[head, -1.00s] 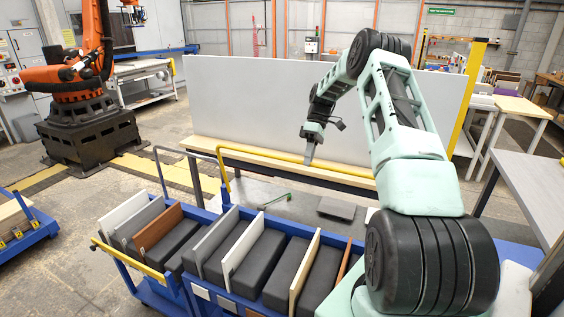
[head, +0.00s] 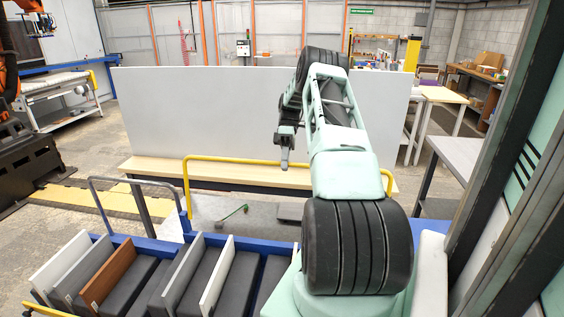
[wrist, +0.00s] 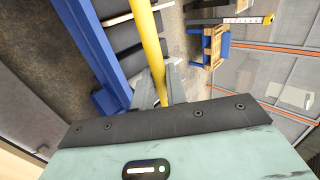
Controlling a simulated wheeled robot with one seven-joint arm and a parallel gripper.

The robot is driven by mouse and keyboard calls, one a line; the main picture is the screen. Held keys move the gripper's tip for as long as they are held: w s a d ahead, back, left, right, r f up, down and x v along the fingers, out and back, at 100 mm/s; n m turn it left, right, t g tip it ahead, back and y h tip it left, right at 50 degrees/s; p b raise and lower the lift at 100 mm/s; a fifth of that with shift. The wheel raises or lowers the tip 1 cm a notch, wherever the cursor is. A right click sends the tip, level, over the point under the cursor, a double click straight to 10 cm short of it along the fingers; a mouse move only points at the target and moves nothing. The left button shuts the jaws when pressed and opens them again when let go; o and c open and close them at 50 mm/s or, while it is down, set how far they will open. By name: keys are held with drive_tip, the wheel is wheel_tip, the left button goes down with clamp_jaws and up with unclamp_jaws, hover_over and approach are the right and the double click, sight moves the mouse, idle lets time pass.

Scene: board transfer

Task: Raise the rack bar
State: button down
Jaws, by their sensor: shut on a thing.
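The rack bar (head: 235,160) is a long yellow tube with bent ends. It stands across the blue rack cart in front of the big pale panel. My gripper (head: 284,165) points down onto the middle of the bar in the head view. In the wrist view the bar (wrist: 150,45) runs between the two grey fingers of my gripper (wrist: 158,88), which are shut on it. The stretch of bar right of my gripper is partly hidden behind my arm in the head view.
The blue cart holds upright boards, among them a brown board (head: 108,276) and a white board (head: 216,275), between dark grey pads. A large pale panel (head: 200,110) stands behind the bar over a wooden ledge (head: 150,166). A grey table (head: 460,158) stands at the right.

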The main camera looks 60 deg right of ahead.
drive_tip(key=shift+d+f, duration=0.2)
drive_tip(key=shift+d, duration=0.25)
drive_tip(key=c, duration=1.4)
unclamp_jaws()
drive_tip(key=shift+w+d+f, duration=0.15)
drive_tip(key=shift+d, duration=0.15)
drive_tip(key=shift+a, duration=0.1)
drive_tip(key=shift+a, duration=0.1)
drive_tip(key=shift+w, duration=0.1)
drive_tip(key=b+v, duration=0.2)
drive_tip(key=v, duration=0.5)
drive_tip(key=shift+r, duration=0.4)
